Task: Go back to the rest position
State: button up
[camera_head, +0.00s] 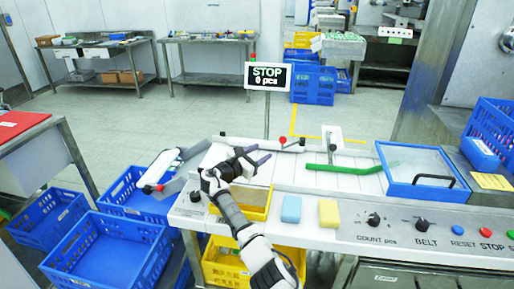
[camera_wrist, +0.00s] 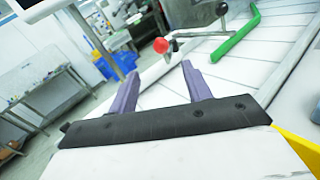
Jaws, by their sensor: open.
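My gripper (camera_head: 254,158) is in the head view, held above the left part of the white machine top. In the wrist view, its two purple fingers (camera_wrist: 162,82) stand apart with nothing between them. Beyond the fingers is a lever with a red knob (camera_wrist: 161,46), which also shows in the head view (camera_head: 283,140). A green bar (camera_wrist: 236,36) lies to its right, and it also shows in the head view (camera_head: 342,168). A sign (camera_head: 268,76) reads "STOP 0 pcs".
A blue-framed clear lid (camera_head: 424,154) with a black handle is at the right. Blue (camera_head: 291,209) and yellow (camera_head: 329,213) blocks lie on the front ledge, near the control panel (camera_head: 420,238). Blue crates (camera_head: 110,250) stand on the left. Open floor (camera_head: 180,110) lies behind.

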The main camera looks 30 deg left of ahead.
jog(key=shift+s+a, duration=0.1)
jog(key=shift+s, duration=0.3)
